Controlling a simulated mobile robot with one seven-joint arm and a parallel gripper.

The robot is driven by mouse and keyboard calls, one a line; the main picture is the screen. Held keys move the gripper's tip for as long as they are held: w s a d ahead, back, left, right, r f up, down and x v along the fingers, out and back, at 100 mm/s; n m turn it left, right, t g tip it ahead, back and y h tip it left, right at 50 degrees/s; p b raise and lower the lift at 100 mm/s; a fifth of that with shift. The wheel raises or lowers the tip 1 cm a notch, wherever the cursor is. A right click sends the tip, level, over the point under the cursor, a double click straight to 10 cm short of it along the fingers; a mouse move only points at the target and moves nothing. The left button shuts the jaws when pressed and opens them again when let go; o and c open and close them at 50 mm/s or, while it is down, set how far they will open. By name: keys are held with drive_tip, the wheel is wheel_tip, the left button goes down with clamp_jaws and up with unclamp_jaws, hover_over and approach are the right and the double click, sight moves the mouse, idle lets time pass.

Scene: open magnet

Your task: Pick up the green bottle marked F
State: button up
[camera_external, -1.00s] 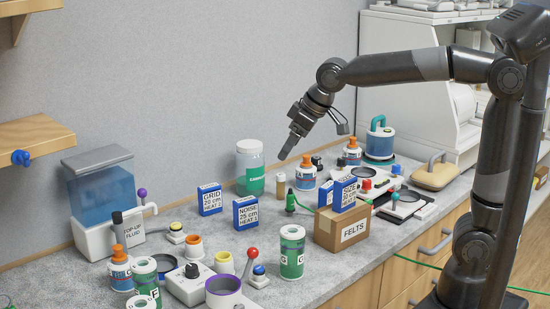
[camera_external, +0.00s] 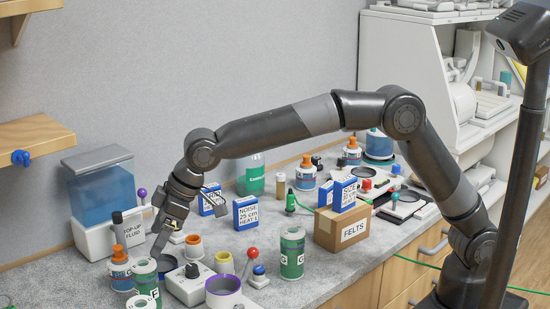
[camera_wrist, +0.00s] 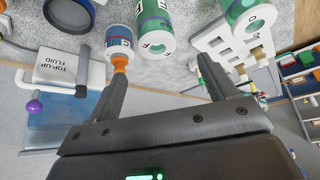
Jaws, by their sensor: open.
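The green bottle marked F (camera_external: 145,275) stands upright at the left front of the bench, beside a bottle with an orange cap. In the wrist view the F bottle (camera_wrist: 158,28) is at top centre, with its F letters readable. My gripper (camera_external: 159,246) points down just above and behind it, close to its top. In the wrist view my gripper (camera_wrist: 161,68) is open, with empty space between its fingers. The F bottle lies ahead of that gap. The left finger overlaps the orange-capped bottle in the picture; I cannot tell whether they touch.
The orange-capped bottle (camera_external: 120,271) stands close on the left. A white control box (camera_external: 190,287) is on the right. Another green bottle (camera_external: 292,254) stands further right, and one more is cut off at the bottom edge. The top-up fluid dispenser (camera_external: 98,240) stands behind.

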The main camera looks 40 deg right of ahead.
sight(147, 263)
drive_tip(key=x, duration=0.5)
drive_tip(key=shift+d, duration=0.1)
drive_tip(key=shift+d+x, duration=0.15)
drive_tip(key=shift+x, duration=1.2)
drive_tip(key=shift+d+x, duration=0.15)
drive_tip(key=shift+x, duration=1.2)
drive_tip(key=shift+f, duration=0.1)
drive_tip(key=shift+c, duration=0.5)
drive_tip(key=c, duration=1.2)
